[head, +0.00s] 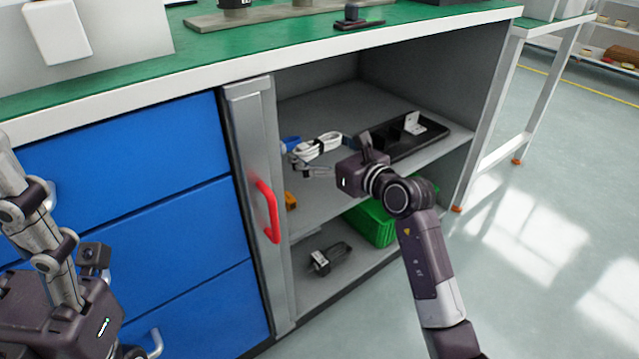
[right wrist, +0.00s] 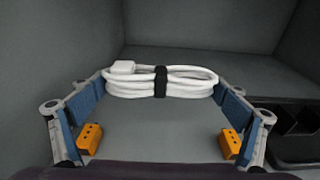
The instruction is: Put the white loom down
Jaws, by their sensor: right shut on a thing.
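The white loom (head: 318,147) is a coiled white cable with a black strap round its middle. It is in the open cabinet, over the upper inner shelf (head: 330,197). My right gripper (head: 308,160) reaches in from the right and is shut on the loom. In the right wrist view the loom (right wrist: 190,78) lies across between the two blue finger pads. Whether its underside touches the shelf, I cannot tell.
A black tray (head: 432,143) with a white bracket (head: 413,123) stands right of the loom. An orange block (head: 290,201) is near the cabinet's left side. A green crate (head: 371,222) and a dark device (head: 322,262) are below. The red-handled door (head: 268,212) edges the opening.

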